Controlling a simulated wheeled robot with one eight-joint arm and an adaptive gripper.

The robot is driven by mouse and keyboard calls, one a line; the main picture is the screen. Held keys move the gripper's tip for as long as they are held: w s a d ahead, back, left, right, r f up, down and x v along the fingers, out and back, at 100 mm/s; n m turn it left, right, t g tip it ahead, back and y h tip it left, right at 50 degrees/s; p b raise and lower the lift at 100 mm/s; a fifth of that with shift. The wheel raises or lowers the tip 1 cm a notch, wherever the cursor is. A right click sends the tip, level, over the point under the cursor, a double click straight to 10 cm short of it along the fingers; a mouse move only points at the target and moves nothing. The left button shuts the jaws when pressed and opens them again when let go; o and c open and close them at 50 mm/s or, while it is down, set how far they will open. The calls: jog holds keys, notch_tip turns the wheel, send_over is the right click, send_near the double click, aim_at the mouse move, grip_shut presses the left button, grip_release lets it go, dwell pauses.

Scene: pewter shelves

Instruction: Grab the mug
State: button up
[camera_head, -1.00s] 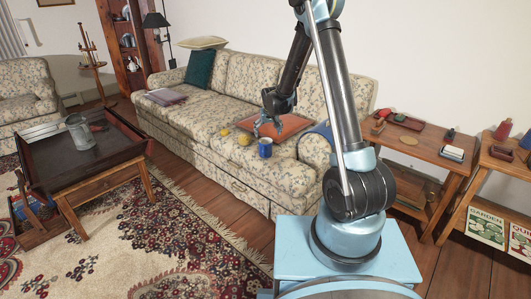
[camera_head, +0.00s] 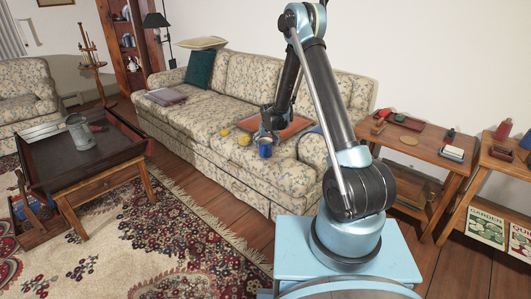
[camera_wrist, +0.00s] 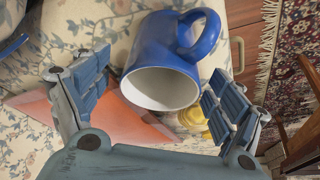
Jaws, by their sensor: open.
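The blue mug (camera_head: 265,149) stands on the seat of the flowered sofa, near its front edge. In the wrist view, the mug (camera_wrist: 160,52) shows its white inside facing the camera and its handle at the upper right. My gripper (camera_head: 264,136) is just above and behind the mug in the head view. In the wrist view my gripper (camera_wrist: 163,78) is open, with one finger on each side of the mug. The mug's rim lies between the fingers. I cannot tell whether either finger touches it.
An orange cushion (camera_head: 298,126) lies close behind the mug on the flowered sofa (camera_head: 185,118). Yellow objects (camera_head: 243,139) sit to the mug's left. A wooden side table (camera_head: 425,146) stands right of the sofa. A coffee table (camera_head: 97,178) stands at left, with rug between.

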jog(key=shift+x, duration=2.2)
jog(key=shift+a, duration=0.1)
jog(key=c, duration=1.4)
